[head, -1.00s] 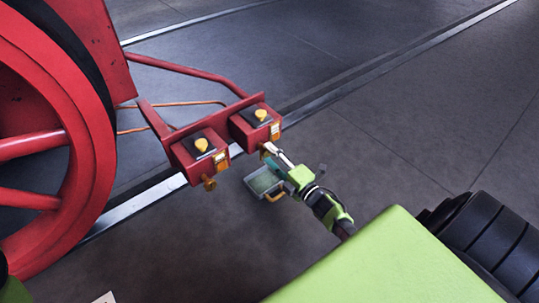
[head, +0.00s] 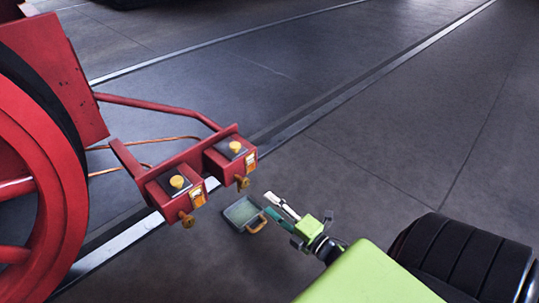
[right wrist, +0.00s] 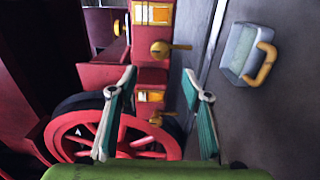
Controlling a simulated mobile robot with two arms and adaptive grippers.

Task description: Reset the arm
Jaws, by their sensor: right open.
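My right gripper (head: 281,211) is open and empty in the head view, to the right of two red boxes and apart from them. In the right wrist view its two teal-padded fingers (right wrist: 157,100) are spread wide with nothing between them. The near red box (head: 174,190) and the far red box (head: 229,156) each have a yellow knob on top, an orange-framed gauge and a brass tap. The far box's brass tap (head: 242,182) also shows in the right wrist view (right wrist: 160,48). My left gripper is not in view.
A grey tray (head: 240,215) with a tan handle lies on the floor beside the right gripper. A large red spoked wheel (head: 72,200) stands at the left. A metal rail (head: 120,243) runs under the boxes. Floor at the right is clear.

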